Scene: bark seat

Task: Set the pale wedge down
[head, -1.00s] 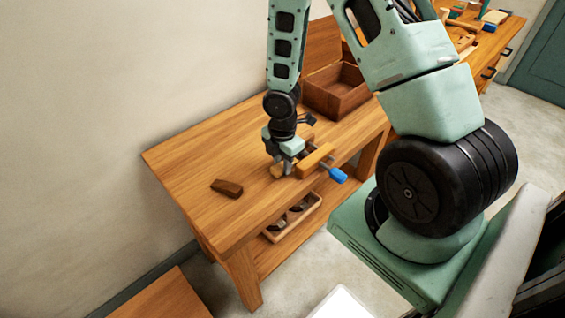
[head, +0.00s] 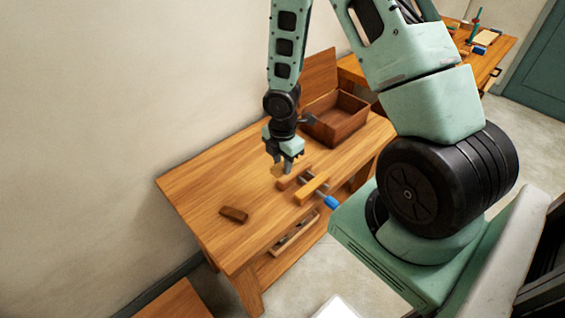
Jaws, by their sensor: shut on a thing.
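The pale wedge (head: 277,171) shows as a small light-wood piece at the fingertips of my gripper (head: 280,164). My gripper is shut on it and points down over the workbench top (head: 205,188), behind the wooden vise. The fingers hide part of the wedge. I cannot tell whether its underside touches the bench. A dark brown wedge (head: 233,214) lies on the bench to the left and nearer the front.
The wooden vise (head: 312,189) with a blue handle (head: 332,202) sits at the bench's front edge, close to my gripper. An open wooden box (head: 337,123) stands to the right behind. The bench's left part is mostly clear.

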